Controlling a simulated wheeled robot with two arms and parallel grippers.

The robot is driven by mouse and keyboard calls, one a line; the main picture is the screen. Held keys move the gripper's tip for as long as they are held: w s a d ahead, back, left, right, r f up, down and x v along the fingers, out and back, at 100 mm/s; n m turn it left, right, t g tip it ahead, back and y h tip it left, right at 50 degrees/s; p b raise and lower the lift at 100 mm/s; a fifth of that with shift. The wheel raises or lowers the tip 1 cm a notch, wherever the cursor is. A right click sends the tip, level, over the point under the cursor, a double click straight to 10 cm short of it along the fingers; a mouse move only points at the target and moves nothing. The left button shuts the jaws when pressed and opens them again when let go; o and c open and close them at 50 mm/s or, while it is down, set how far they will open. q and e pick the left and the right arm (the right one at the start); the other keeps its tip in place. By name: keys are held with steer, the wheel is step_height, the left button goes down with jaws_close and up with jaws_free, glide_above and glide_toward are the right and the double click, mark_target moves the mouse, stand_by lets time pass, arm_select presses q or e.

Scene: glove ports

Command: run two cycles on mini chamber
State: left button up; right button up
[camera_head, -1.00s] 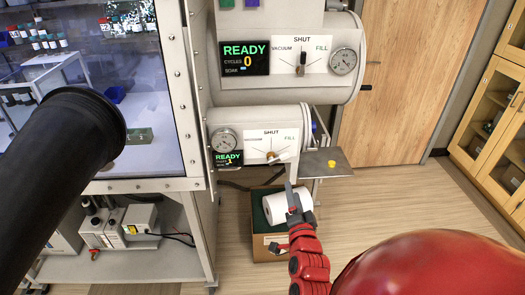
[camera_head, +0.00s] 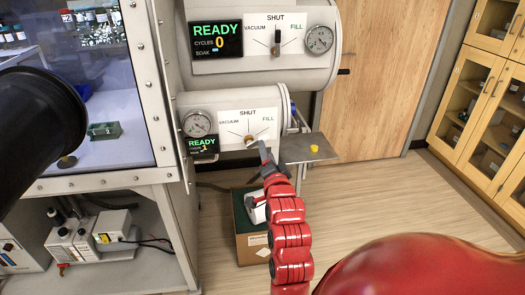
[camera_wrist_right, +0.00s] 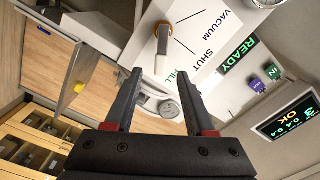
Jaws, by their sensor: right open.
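The mini chamber (camera_head: 180,105) is the lower, smaller cylinder. Its front has a round gauge (camera_head: 197,124), a READY display (camera_head: 201,146) with a small yellow digit that looks like 1, and a VACUUM/SHUT/FILL panel (camera_head: 232,125). Its valve knob (camera_head: 250,140) is partly covered by my right gripper (camera_head: 264,156), which is close to it. In the right wrist view, my right gripper (camera_wrist_right: 157,82) is open and empty. A grey handle with an orange base (camera_wrist_right: 163,40) stands beyond the fingertips, apart from them. My left gripper is not in view.
The larger chamber (camera_head: 262,75) above shows READY and cycles 0. A box (camera_head: 248,248) stands below. A black cylinder (camera_head: 35,130) covers part of the glovebox window. The floor (camera_head: 390,190) at right is open.

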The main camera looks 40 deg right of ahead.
mark_target(263, 139)
steer(key=p+x, duration=0.1)
steer(key=x, duration=0.6)
steer(key=shift+w+d+r, duration=0.1)
steer(key=shift+w+d, duration=0.1)
steer(key=shift+w, duration=0.15)
jaws_close()
